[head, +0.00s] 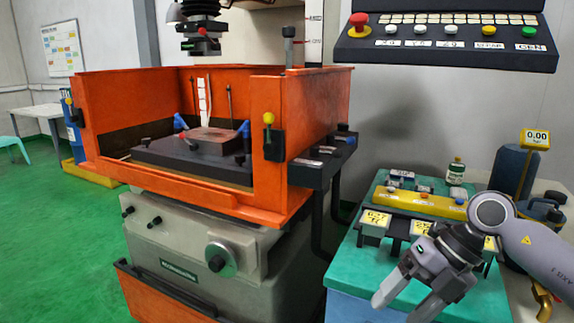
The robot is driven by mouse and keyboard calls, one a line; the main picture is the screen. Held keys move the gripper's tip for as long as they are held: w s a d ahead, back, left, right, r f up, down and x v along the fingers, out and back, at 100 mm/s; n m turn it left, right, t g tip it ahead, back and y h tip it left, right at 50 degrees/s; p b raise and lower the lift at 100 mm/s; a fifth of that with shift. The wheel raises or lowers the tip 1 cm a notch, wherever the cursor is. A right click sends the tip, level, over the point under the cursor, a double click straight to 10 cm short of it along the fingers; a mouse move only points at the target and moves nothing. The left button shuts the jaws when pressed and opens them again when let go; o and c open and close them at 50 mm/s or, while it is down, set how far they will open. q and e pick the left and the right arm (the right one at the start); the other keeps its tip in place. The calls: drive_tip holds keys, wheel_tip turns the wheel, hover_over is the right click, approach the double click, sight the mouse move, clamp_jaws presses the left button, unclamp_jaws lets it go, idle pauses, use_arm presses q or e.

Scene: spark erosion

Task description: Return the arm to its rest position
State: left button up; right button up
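My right arm (543,248) comes in from the right edge, grey and bent at a round joint. My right gripper (397,310) hangs over the front of the teal-topped bench (345,268). Its two grey fingers point down and to the left, spread apart with a gap between them. I see nothing between them. The gripper and wrist hide part of the bench top and some of the yellow-labelled holders. My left gripper is not in view.
An orange-walled erosion machine (185,208) stands left of the bench, with a dark side shelf (322,165). A yellow rack (415,202), a small bottle (456,170) and black holders with yellow labels (375,223) are on the bench. A control panel (450,45) hangs above.

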drive_tip(key=s+a+r+m+t+y, duration=0.1)
drive_tip(key=s+a+m+t+y, duration=0.15)
drive_tip(key=a+y, duration=0.45)
drive_tip(key=s+a+r+m+t+y, duration=0.1)
drive_tip(key=a+m+y, duration=0.2)
drive_tip(key=a+y, duration=0.35)
drive_tip(key=d+f+m+t+h+p, duration=0.1)
drive_tip(key=d+f+m+t+h, duration=0.5)
drive_tip(key=m, duration=0.5)
drive_tip(key=d+f+m+t+h+p, duration=0.1)
drive_tip(key=d+f+m+t+h, duration=0.2)
drive_tip(key=f+m+t+h, duration=0.6)
drive_tip(key=s+d+f+m+g+h, duration=0.1)
drive_tip(key=s+d+f+m+g, duration=0.1)
drive_tip(key=s+f, duration=0.4)
drive_tip(key=s+d+f+m+g+h, duration=0.2)
drive_tip(key=s+f+m+g, duration=0.2)
drive_tip(key=s+f+g, duration=0.2)
drive_tip(key=shift+s+d+f+m, duration=0.25)
drive_tip(key=shift+s+f+m, duration=0.15)
drive_tip(key=shift+f, duration=0.55)
